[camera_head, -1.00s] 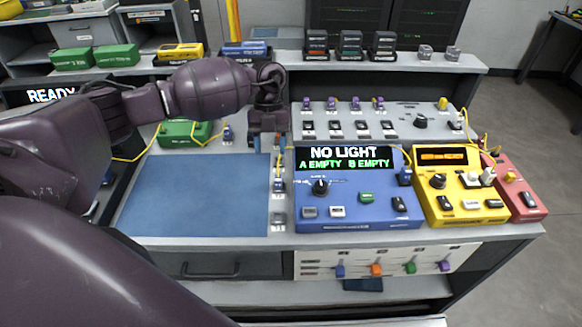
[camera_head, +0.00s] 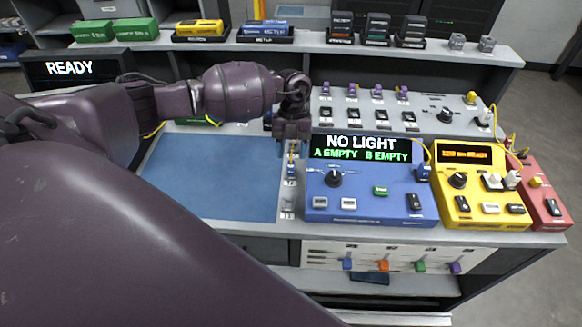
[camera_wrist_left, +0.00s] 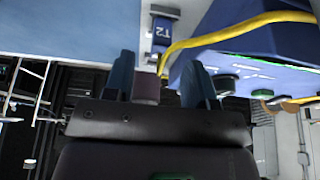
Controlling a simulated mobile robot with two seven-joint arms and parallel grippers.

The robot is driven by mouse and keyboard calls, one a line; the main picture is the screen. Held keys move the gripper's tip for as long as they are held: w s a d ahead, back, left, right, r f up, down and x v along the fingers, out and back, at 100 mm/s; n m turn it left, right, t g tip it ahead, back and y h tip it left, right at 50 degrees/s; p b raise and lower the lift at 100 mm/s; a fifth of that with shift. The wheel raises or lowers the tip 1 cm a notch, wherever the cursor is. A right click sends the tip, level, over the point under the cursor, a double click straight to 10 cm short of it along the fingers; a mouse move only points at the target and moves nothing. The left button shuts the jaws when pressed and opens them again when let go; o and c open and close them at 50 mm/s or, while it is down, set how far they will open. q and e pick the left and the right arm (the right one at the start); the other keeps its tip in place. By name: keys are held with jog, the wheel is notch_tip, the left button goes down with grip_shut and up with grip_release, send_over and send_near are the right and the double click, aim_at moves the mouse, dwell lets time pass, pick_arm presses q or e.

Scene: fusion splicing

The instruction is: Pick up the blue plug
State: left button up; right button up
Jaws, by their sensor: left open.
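A small blue plug (camera_head: 291,171) stands in the narrow grey holder strip between the blue mat and the blue tester, with a yellow lead at its top. My left gripper (camera_head: 291,148) is open just behind and above this plug, apparently empty. In the left wrist view its two blue fingertips (camera_wrist_left: 163,82) point toward a blue piece marked T2 (camera_wrist_left: 161,33) beside a yellow cable. Whether they touch the plug is unclear. Another blue plug (camera_head: 424,173) sits at the right side of the blue tester. My right gripper is not in view.
The blue tester (camera_head: 365,208) reads NO LIGHT, A EMPTY, B EMPTY. Yellow (camera_head: 482,207) and red (camera_head: 548,208) boxes stand to its right. The blue mat (camera_head: 215,178) is clear. Purple plugs (camera_head: 377,93) line the rear panel. Yellow cable (camera_wrist_left: 240,27) loops close to the fingers.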

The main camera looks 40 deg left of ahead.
aim_at(291, 164)
pick_arm(q)
jog(key=x, duration=0.3)
jog(key=shift+f, duration=0.3)
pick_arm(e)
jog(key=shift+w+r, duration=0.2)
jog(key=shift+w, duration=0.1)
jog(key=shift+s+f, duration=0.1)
pick_arm(q)
grip_shut()
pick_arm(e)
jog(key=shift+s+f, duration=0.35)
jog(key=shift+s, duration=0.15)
pick_arm(q)
jog(key=shift+r, duration=0.1)
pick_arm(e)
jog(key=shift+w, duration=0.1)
